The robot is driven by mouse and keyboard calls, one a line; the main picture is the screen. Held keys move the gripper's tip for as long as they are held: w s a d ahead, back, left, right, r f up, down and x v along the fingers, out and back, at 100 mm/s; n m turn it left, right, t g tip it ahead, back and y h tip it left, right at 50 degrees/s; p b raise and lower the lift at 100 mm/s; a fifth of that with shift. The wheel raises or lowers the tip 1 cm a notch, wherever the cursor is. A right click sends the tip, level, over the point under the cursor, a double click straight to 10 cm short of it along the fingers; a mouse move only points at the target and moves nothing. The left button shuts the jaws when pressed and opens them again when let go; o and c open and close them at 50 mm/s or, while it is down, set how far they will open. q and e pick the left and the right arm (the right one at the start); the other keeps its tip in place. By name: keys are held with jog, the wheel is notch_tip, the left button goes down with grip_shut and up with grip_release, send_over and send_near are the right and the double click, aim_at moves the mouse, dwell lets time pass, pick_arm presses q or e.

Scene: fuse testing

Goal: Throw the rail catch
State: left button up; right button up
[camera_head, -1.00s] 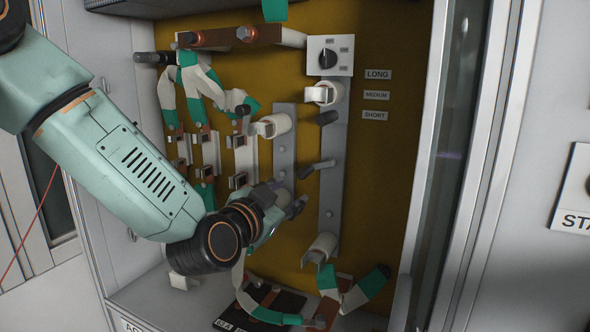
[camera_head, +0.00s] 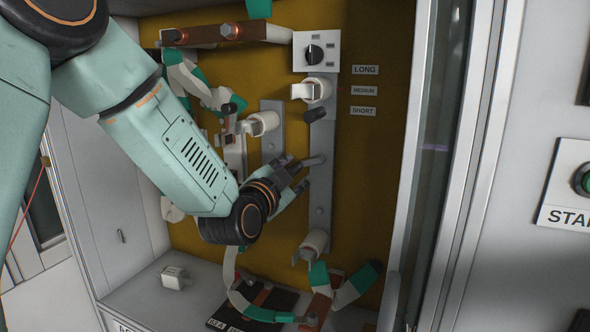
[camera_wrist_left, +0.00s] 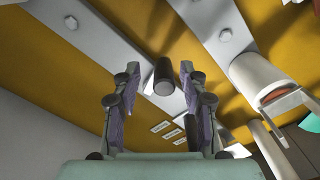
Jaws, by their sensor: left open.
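The long grey rail (camera_head: 320,190) stands upright on the mustard back panel. The rail catch seems to be the dark lever (camera_head: 308,161) sticking out from it to the left. My left gripper (camera_head: 298,173) is open at the rail, with its fingertips close to that lever. In the left wrist view a dark cylindrical handle (camera_wrist_left: 163,78) shows end-on between the two open fingers (camera_wrist_left: 158,90), with a gap on each side. I cannot tell whether anything touches. My right gripper is not in view.
A dial plate (camera_head: 316,51) is at the top. A white block (camera_head: 176,278) lies on the cabinet floor. The door frame (camera_head: 440,170) bounds the right.

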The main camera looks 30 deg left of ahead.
pick_arm(q)
jog(key=shift+w+a+r, duration=0.1)
jog(key=shift+w+a, duration=0.15)
jog(key=shift+a, duration=0.25)
jog(key=shift+w+d, duration=0.25)
jog(key=shift+d, duration=0.2)
jog(key=shift+c, duration=1.2)
jog(key=shift+s+a, duration=0.15)
jog(key=shift+a, duration=0.2)
jog(key=c, duration=0.4)
grip_shut()
